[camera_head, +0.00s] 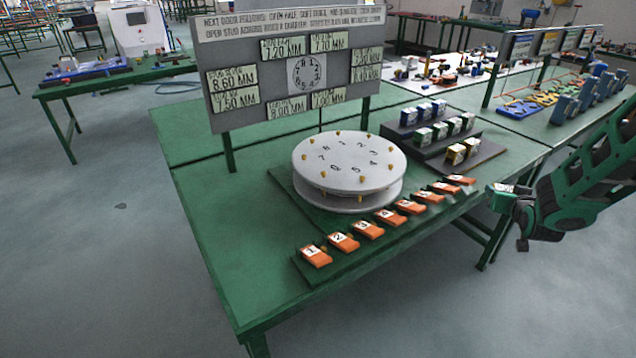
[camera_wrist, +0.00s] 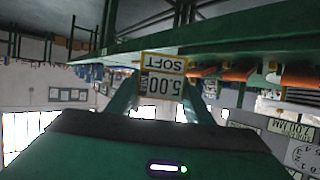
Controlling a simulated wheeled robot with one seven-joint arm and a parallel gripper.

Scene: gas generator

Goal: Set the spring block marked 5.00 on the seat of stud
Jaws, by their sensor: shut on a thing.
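My gripper (camera_head: 503,192) is beyond the right end of the green table, raised beside it in the head view. In the wrist view my gripper (camera_wrist: 160,90) is shut on the spring block (camera_wrist: 162,74), whose label reads 5.00 MM and SOFT, upside down in that picture. A round grey disc (camera_head: 349,164) stands on the table, with numbers on top and several brass-coloured studs (camera_head: 362,180) around its rim. My gripper is well to the right of the disc and apart from it. The stud seats are too small to make out.
Several orange numbered pieces (camera_head: 343,243) line the table's front edge. A dark stepped rack (camera_head: 455,140) holds blue, green and yellow blocks behind the disc at right. A sign board (camera_head: 305,75) with millimetre values stands behind the disc. The table's left part (camera_head: 225,225) is clear.

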